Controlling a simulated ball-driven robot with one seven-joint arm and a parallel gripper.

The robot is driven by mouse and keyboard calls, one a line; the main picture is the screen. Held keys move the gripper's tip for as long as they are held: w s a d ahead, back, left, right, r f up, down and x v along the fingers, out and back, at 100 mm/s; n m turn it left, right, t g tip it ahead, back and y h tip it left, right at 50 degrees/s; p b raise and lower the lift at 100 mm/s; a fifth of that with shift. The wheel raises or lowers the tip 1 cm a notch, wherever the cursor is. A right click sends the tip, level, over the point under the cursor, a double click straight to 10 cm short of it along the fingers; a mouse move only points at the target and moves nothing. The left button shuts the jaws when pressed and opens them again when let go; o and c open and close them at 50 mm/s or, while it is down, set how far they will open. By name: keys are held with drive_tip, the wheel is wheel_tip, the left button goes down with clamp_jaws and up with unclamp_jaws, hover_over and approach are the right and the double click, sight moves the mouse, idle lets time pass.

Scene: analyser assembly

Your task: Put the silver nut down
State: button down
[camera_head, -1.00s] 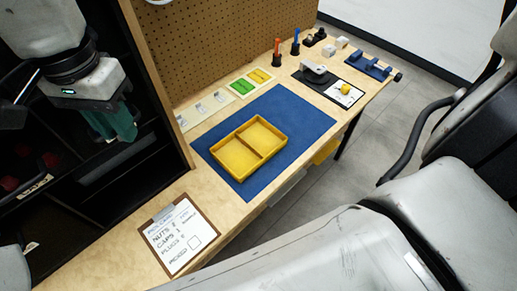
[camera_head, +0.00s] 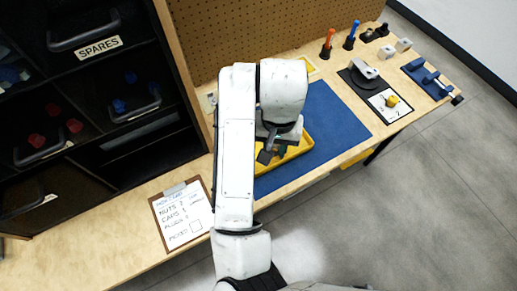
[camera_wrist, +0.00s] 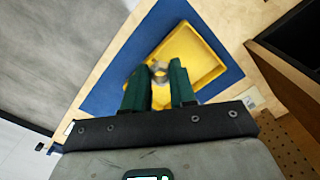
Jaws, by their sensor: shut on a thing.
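My gripper (camera_wrist: 160,82) is shut on the silver nut (camera_wrist: 159,69), which shows as a grey ring between the green fingertips in the wrist view. The nut is over the yellow two-part tray (camera_wrist: 207,62); I cannot tell its height above the tray floor or whether it touches. In the head view my arm covers most of the tray (camera_head: 304,146), and the nut cannot be made out. The tray lies on a blue mat (camera_head: 335,118).
A clipboard list (camera_head: 182,215) lies left of the mat. A black shelf with bins marked SPARES (camera_head: 100,47) stands at the left. A dark pad with a grey part (camera_head: 364,69), orange (camera_head: 328,44) and blue (camera_head: 351,36) tools and a blue rack (camera_head: 428,78) are at the right.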

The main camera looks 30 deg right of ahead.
drive_tip(key=shift+n, duration=0.7)
drive_tip(key=w+f+b, duration=0.2)
drive_tip(key=w+f, duration=0.3)
drive_tip(key=w+f+b, duration=0.3)
drive_tip(key=w+f, duration=0.3)
drive_tip(key=shift+w, duration=0.3)
drive_tip(key=shift+w+f, duration=0.35)
drive_tip(key=shift+f, duration=0.1)
drive_tip(key=shift+w+f, duration=0.2)
drive_tip(key=shift+f, duration=1.55)
drive_tip(key=c, duration=0.9)
unclamp_jaws()
drive_tip(key=shift+f, duration=0.1)
